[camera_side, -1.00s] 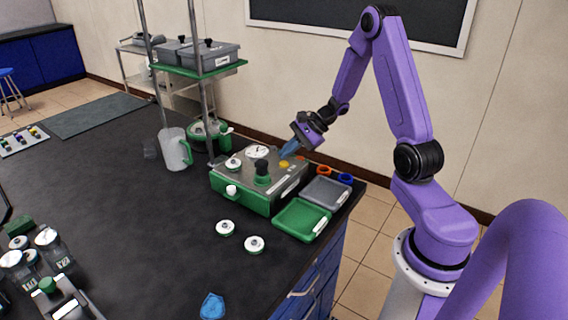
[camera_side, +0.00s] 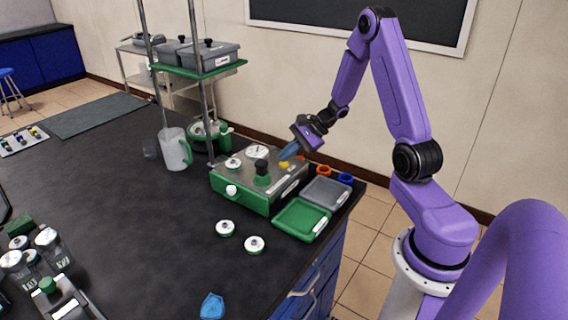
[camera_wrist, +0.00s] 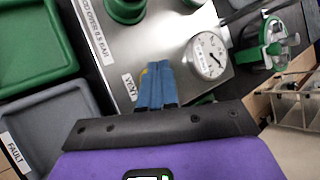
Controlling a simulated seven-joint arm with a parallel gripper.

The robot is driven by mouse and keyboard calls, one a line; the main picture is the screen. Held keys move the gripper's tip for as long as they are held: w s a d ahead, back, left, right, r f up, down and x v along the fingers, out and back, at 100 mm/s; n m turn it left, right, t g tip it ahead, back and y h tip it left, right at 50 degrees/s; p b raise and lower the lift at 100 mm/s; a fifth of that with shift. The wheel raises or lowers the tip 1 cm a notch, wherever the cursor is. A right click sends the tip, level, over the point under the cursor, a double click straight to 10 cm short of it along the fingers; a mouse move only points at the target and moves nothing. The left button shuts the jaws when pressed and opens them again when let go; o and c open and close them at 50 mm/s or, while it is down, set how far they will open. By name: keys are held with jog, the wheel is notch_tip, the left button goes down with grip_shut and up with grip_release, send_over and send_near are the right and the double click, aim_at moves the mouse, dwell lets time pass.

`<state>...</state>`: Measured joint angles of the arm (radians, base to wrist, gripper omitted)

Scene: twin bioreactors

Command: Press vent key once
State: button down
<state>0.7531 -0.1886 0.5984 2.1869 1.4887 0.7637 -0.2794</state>
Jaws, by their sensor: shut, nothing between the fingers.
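The bioreactor box (camera_side: 262,188) has a green body and a metal top, and stands on the dark bench. The yellow vent key (camera_side: 284,164) is on its top. In the wrist view a bit of the yellow key (camera_wrist: 143,76) shows at the left edge of my blue fingertips, beside the VENT label (camera_wrist: 130,87). My gripper (camera_side: 286,157) is shut and empty, tilted down with its tips right at the key. It also shows in the wrist view (camera_wrist: 156,70). The fingers hide most of the key there, and I cannot tell whether they touch it.
A round gauge (camera_wrist: 207,55) and green knob (camera_side: 262,168) stand up from the box top near my fingers. A green tray (camera_side: 301,219) and grey tray (camera_side: 327,191) sit beside the box. A jug (camera_side: 174,150) stands behind it. The bench centre is clear.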

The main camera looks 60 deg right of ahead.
aim_at(287, 163)
jog(key=shift+f, duration=0.4)
dwell(0.4)
jog(key=shift+r, duration=0.85)
jog(key=shift+r, duration=2.5)
